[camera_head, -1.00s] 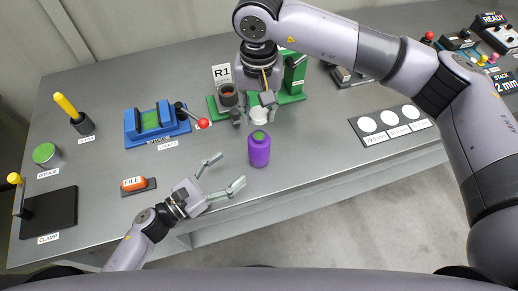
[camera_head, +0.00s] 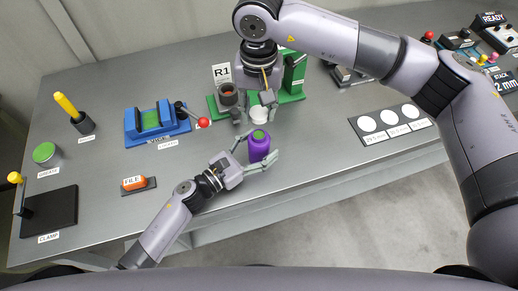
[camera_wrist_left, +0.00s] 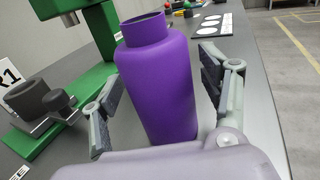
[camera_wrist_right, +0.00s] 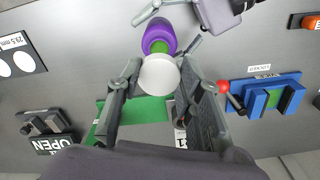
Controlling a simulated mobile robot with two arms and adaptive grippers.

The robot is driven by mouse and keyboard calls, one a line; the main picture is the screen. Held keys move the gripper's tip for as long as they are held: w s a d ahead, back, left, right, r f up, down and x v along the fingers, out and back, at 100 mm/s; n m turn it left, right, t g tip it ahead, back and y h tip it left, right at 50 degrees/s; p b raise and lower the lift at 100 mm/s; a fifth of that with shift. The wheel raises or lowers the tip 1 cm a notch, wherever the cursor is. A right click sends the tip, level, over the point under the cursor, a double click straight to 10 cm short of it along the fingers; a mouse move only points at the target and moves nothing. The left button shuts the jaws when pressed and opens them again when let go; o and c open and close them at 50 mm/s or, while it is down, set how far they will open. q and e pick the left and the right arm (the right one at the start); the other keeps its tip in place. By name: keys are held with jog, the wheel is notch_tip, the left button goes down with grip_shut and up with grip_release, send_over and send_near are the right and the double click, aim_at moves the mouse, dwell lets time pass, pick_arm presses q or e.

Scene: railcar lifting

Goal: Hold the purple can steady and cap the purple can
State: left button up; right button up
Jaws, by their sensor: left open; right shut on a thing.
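The purple can (camera_head: 259,150) stands upright near the table's front edge, its neck uncovered. It fills the middle of the left wrist view (camera_wrist_left: 158,88). My left gripper (camera_head: 256,150) is open, with one finger on each side of the can; gaps show between the fingers and the can in the left wrist view. My right gripper (camera_wrist_right: 158,90) is shut on a white cap (camera_wrist_right: 158,74), which also shows in the head view (camera_head: 258,114). The cap is just behind the can in the head view and partly overlaps it in the right wrist view. Green shows at the can's top.
A green stand (camera_head: 291,78) with an R1 sign (camera_head: 222,73) is behind the can. A blue vise (camera_head: 150,124) with a red-knobbed lever stands to the left. An orange file (camera_head: 134,183) lies front left. A plate with white discs (camera_head: 390,122) lies right.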

pick_arm(q)
jog(key=shift+c, duration=0.4)
grip_shut()
dwell(0.4)
